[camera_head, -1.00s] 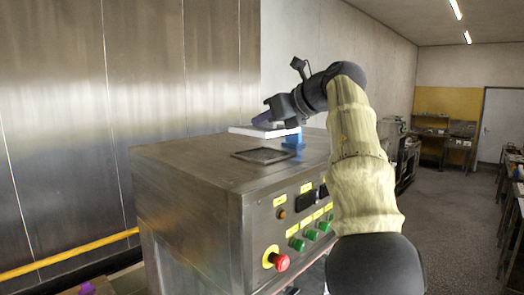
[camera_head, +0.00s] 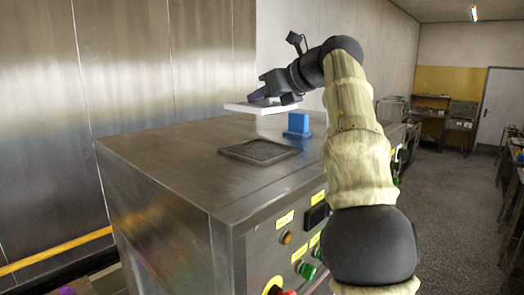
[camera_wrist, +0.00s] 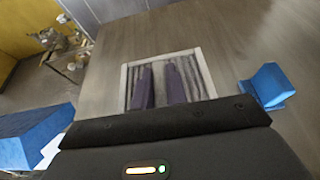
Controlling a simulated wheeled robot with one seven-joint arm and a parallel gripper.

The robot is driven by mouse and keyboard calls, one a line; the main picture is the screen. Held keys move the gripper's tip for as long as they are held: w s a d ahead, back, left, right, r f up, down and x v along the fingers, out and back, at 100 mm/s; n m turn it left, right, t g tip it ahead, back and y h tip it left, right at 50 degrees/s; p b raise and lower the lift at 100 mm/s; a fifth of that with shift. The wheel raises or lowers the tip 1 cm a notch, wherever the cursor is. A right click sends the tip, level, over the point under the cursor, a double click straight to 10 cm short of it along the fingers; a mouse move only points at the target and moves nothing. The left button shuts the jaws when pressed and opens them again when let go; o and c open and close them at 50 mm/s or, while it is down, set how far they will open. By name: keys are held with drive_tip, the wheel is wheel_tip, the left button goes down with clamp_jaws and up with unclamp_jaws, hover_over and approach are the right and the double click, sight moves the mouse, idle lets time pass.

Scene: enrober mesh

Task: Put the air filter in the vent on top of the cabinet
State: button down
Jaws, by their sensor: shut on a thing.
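The air filter (camera_head: 256,107) is a flat white slab, held level above the far part of the steel cabinet's top (camera_head: 165,150). In the wrist view the filter (camera_wrist: 124,92) shows a pale frame around grey pleats. My gripper (camera_head: 259,95) is shut on the filter from above; its two purple fingers (camera_wrist: 162,86) stand over the pleats. What they pinch is hidden. The vent (camera_head: 260,151) is a dark square mesh in a thin frame on the cabinet top, nearer the head camera than the filter. I cannot make out the vent in the wrist view.
A blue block (camera_head: 298,123) on a flat base stands on the cabinet top beside the vent. The wrist view shows blue pieces at right (camera_wrist: 268,86) and lower left (camera_wrist: 30,137). Buttons line the cabinet front. The top left of the vent is clear.

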drive_tip(key=shift+s+a+f, duration=0.1)
drive_tip(key=shift+s+a, duration=0.05)
drive_tip(key=shift+s, duration=0.35)
drive_tip(key=b, duration=0.2)
hover_over(260, 151)
drive_tip(key=f, duration=0.5)
drive_tip(key=shift+s+f, duration=0.2)
drive_tip(key=shift+f, duration=0.2)
drive_tip(key=shift+w, duration=0.1)
drive_tip(key=shift+f, duration=0.1)
drive_tip(key=shift+f, duration=1.8)
